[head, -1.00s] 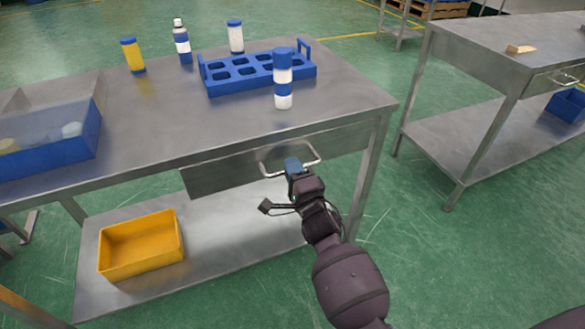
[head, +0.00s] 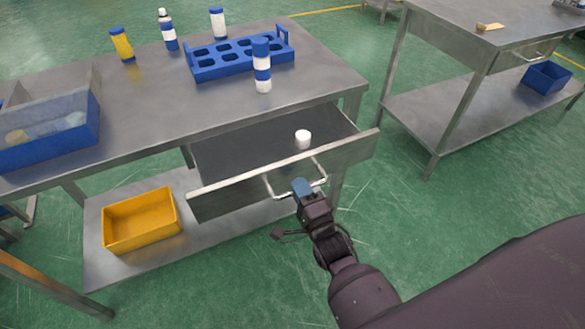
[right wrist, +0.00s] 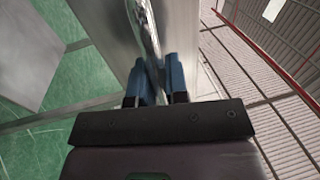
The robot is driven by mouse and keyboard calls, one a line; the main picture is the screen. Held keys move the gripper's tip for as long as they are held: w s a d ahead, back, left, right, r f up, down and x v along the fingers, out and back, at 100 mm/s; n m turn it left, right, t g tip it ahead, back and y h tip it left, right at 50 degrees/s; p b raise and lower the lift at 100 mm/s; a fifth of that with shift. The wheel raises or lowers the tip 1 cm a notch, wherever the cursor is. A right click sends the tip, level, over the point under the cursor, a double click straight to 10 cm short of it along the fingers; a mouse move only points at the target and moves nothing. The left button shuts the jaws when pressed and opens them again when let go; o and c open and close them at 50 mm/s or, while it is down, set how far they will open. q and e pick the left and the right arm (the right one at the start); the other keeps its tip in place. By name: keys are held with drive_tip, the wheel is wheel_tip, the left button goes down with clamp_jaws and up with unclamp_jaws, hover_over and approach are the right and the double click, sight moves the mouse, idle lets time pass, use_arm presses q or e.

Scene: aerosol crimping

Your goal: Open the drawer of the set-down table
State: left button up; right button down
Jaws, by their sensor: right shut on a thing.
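The set-down table (head: 115,105) is a steel table at the left in the head view. Its drawer (head: 225,160) is pulled out, and a small white round object (head: 303,139) lies inside. The drawer has a metal bar handle (head: 272,189) on its front panel. My right gripper (head: 303,190) is at the handle, shut on it. In the right wrist view the blue fingers (right wrist: 156,82) sit on both sides of the shiny handle bar (right wrist: 150,35), close against the drawer front. My left gripper is not in view.
On the tabletop are a blue rack (head: 240,62), a white-and-blue can (head: 262,70), several bottles along the back and a blue bin (head: 50,145). A yellow bin (head: 140,218) is on the lower shelf. Another steel table (head: 450,40) stands at the right, with green floor between.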

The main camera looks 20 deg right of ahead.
drive_tip(key=s+p, duration=0.1)
drive_tip(key=s, duration=0.5)
drive_tip(key=shift+p, duration=0.4)
drive_tip(key=shift+s+d, duration=0.1)
drive_tip(key=c, duration=1.1)
unclamp_jaws()
drive_tip(key=shift+c, duration=0.2)
drive_tip(key=shift+s, duration=0.1)
drive_tip(key=s+f, duration=0.2)
drive_tip(key=s, duration=0.8)
drive_tip(key=shift+s+d, duration=0.2)
